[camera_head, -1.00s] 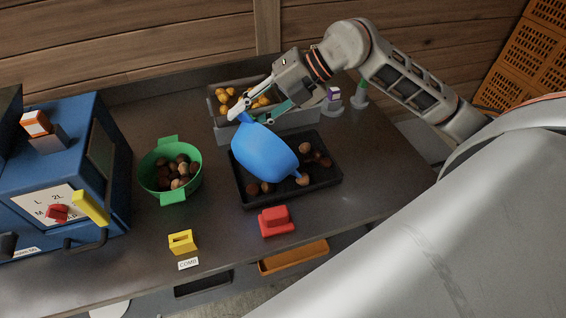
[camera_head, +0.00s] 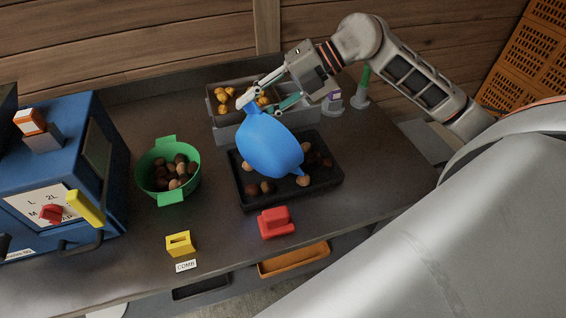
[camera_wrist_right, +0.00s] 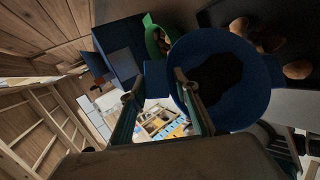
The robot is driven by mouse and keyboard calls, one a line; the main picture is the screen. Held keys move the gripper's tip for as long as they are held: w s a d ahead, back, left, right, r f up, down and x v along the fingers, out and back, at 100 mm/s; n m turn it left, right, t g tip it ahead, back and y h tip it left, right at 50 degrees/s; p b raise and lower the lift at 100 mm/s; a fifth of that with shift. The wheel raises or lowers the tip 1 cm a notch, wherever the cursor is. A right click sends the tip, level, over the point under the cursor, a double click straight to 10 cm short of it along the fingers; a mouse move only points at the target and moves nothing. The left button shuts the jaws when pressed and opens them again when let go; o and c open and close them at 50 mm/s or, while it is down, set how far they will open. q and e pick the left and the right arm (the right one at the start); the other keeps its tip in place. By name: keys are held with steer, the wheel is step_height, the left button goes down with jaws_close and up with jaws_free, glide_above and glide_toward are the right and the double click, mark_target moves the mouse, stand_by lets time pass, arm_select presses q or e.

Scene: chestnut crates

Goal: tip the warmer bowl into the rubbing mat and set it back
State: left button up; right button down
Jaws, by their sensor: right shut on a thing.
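The blue bowl (camera_head: 270,146) is steeply tilted over the black rubbing mat (camera_head: 327,181), its outer underside facing the head camera. My right gripper (camera_head: 266,100) is shut on the bowl's upper end. In the right wrist view the bowl (camera_wrist_right: 250,115) shows its round opening with a dark patch inside; I cannot tell whether chestnuts remain there. Several chestnuts (camera_head: 266,187) lie on the mat around the bowl, some partly hidden by it. My left gripper is not in view.
A green bowl (camera_head: 169,198) of chestnuts stands left of the mat. A grey bin (camera_head: 228,134) with orange-yellow items is behind. A red block (camera_head: 276,223) and yellow block (camera_head: 180,243) sit in front. A blue machine (camera_head: 100,160) stands at left.

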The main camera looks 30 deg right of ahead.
steer(key=shift+w+d, duration=0.15)
steer(key=shift+d, duration=0.35)
steer(key=shift+w+d+r+y+b, duration=0.1)
steer(key=shift+w+d+y+b, duration=0.15)
steer(key=shift+d+y+b, duration=0.5)
